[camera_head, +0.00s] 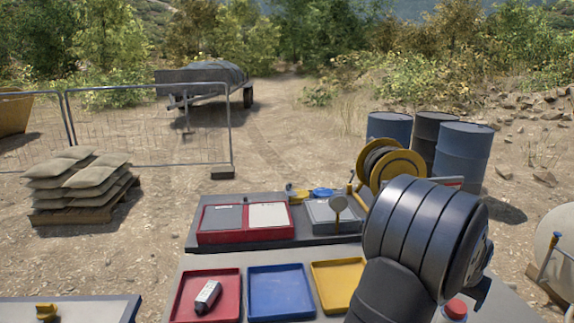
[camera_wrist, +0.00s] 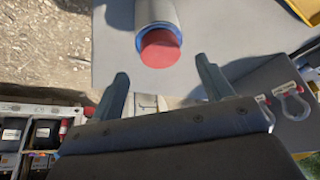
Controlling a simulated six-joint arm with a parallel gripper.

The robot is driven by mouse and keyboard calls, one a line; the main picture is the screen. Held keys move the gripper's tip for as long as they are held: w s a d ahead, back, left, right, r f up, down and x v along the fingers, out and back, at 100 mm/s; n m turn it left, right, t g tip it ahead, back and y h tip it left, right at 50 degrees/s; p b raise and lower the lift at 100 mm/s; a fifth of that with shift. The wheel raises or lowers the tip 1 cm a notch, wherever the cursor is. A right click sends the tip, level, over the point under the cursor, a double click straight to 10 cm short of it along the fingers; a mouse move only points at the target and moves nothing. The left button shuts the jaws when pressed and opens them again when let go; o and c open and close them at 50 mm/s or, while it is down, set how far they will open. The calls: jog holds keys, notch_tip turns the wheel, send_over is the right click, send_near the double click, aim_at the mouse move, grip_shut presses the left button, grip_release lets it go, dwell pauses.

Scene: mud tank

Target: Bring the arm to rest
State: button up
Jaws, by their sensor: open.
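My arm (camera_head: 425,235) reaches in from the lower right of the head view, a thick dark ribbed link over the right part of the work table. My gripper (camera_wrist: 162,75) shows in the wrist view with its two fingers well apart and nothing between the tips. Just beyond the fingertips is a grey cylinder (camera_wrist: 155,12) with a blue ring and a red end (camera_wrist: 160,49); I cannot tell how far away it is. In the head view my arm hides most of my gripper and part of the table.
Red (camera_head: 225,311), blue (camera_head: 280,316) and yellow (camera_head: 325,265) trays lie on the table; the red one holds a small labelled block (camera_head: 207,297). A red-capped item (camera_head: 455,308) is beside my arm. A yellow hose reel (camera_head: 412,165) stands behind. Metal shackles (camera_wrist: 293,105) show in the wrist view.

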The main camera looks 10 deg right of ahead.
jog(key=v, duration=0.7)
jog(key=x, duration=1.2)
jog(key=shift+d+f, duration=0.1)
jog(key=shift+f, duration=0.2)
notch_tip(320, 180, up, 5)
jog(key=shift+s+d+f, duration=0.1)
jog(key=shift+s, duration=0.1)
jog(key=s+d+r, duration=0.1)
jog(key=s+r, duration=0.6)
jog(key=s, duration=0.5)
jog(key=w+a+f+n, duration=0.1)
jog(key=w+a, duration=0.3)
jog(key=w, duration=0.4)
jog(key=w+a+n+t+y, duration=0.1)
jog(key=w+a+n, duration=0.1)
jog(key=w+a, duration=0.35)
jog(key=w+a+f+n, duration=0.1)
jog(key=w+a, duration=0.2)
jog(key=w, duration=0.6)
jog(key=w+a+f+n+y, duration=0.1)
jog(key=w+a+n, duration=0.1)
jog(key=w+a, duration=0.6)
jog(key=w+a+n, duration=0.2)
jog(key=w+a, duration=0.6)
jog(key=a, duration=0.7)
jog(key=shift+w+f+t+y, duration=0.3)
jog(key=shift+w+f+y, duration=0.1)
jog(key=shift+a, duration=0.1)
